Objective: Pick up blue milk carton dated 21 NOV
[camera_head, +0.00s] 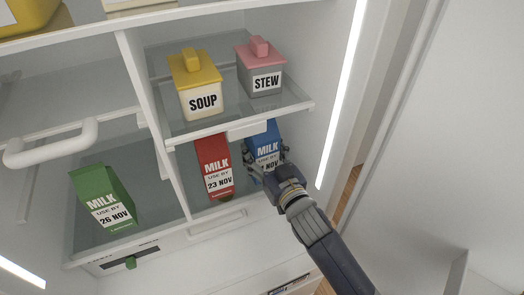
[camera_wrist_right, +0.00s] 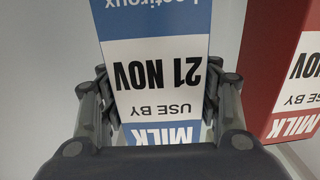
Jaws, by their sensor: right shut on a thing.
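The blue milk carton (camera_head: 265,139) stands in the lower right compartment of the fridge, partly hidden by my right gripper (camera_head: 265,167). In the right wrist view the carton (camera_wrist_right: 155,55) shows upside down, with "USE BY 21 NOV" readable on its white label. My right gripper (camera_wrist_right: 160,110) is shut on the carton, one finger on each side of it. My left gripper is not in view.
A red milk carton (camera_head: 213,165) dated 23 NOV stands just left of the blue one. A green carton (camera_head: 102,200) dated 26 NOV stands in the left compartment. A glass shelf (camera_head: 215,119) above holds a SOUP container (camera_head: 198,87) and a STEW container (camera_head: 262,68). The fridge wall (camera_head: 322,100) is close on the right.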

